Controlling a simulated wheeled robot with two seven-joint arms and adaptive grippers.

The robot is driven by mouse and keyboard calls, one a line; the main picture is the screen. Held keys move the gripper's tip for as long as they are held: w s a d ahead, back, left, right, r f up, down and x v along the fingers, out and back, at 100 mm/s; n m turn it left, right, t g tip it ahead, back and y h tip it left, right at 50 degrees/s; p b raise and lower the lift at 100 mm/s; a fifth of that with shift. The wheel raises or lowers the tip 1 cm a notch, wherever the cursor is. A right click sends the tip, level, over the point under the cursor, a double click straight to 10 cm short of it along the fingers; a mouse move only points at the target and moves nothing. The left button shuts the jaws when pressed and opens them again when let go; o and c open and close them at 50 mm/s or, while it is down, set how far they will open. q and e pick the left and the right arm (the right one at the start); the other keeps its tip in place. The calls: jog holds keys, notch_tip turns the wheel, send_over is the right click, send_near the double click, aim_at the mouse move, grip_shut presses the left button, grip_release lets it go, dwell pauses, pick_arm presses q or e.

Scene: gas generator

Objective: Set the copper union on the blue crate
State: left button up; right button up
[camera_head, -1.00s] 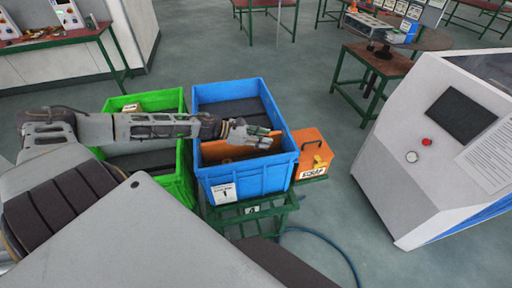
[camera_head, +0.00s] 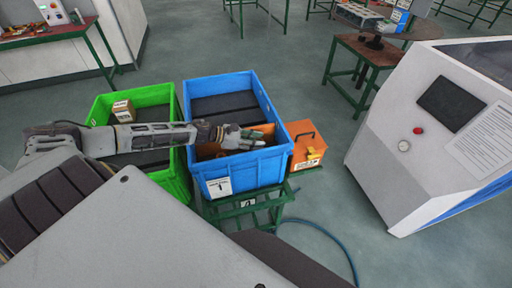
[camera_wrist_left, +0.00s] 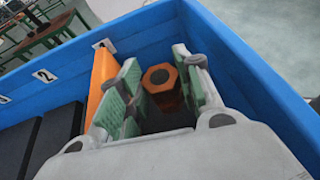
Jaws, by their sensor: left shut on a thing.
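The blue crate (camera_head: 238,173) stands on a green stand in the middle of the head view, with dark slots and an orange divider inside. My left gripper (camera_head: 250,139) reaches in from the left over the front part of this crate. In the left wrist view, a hexagonal copper union (camera_wrist_left: 160,77) with a dark bore sits between the green pads of my left gripper (camera_wrist_left: 155,92), which is shut on it. The blue crate wall (camera_wrist_left: 228,40) rises around the fingers there. The union's lower part is in shadow. My right gripper is not in view.
A green crate (camera_head: 179,186) with a small cardboard box (camera_head: 123,111) stands left of the blue crate. An orange scrap box (camera_head: 306,147) is close on its right. A white machine (camera_head: 420,150) stands further right. A blue hose (camera_head: 330,243) lies on the floor.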

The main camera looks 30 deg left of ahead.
pick_arm(q)
jog(key=shift+f, duration=1.75)
jog(key=shift+f, duration=0.15)
jog(key=o, duration=1.1)
jog(key=shift+r, duration=0.2)
jog(key=shift+v, duration=2.05)
jog(key=shift+p+v, duration=0.6)
jog(key=shift+v, duration=0.95)
jog(key=shift+s+a, duration=0.1)
